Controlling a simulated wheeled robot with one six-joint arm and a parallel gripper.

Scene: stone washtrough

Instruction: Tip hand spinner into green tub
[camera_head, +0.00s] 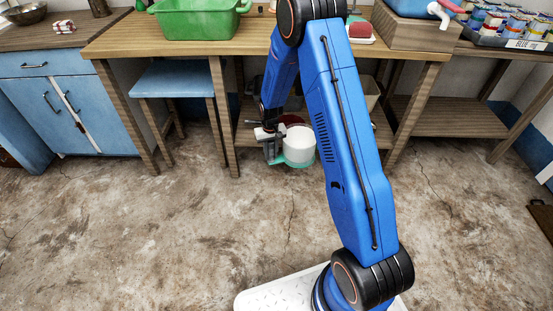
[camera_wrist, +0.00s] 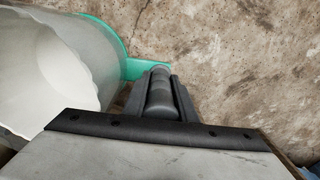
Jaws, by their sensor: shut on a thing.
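The hand spinner (camera_head: 299,146) is a white, rounded vessel with a teal-green band along its lower edge in the head view. My gripper (camera_head: 270,145) is at its left side, in front of the wooden table and below its top. In the wrist view the spinner (camera_wrist: 50,70) fills the left side, with a teal rim and a teal tab reaching right. My gripper (camera_wrist: 160,90) is shut on that tab; the fingertips are partly hidden. The green tub (camera_head: 200,20) stands on the table top, up and left of the spinner, cut by the picture's top edge. Its inside is barely visible.
The wooden table (camera_head: 150,45) has a front edge and legs near my gripper, with a lower shelf behind. A blue stool (camera_head: 172,80) stands under it at left. A red-and-white item (camera_head: 360,35) and a wooden box (camera_head: 415,32) are right of the tub. The floor in front is clear.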

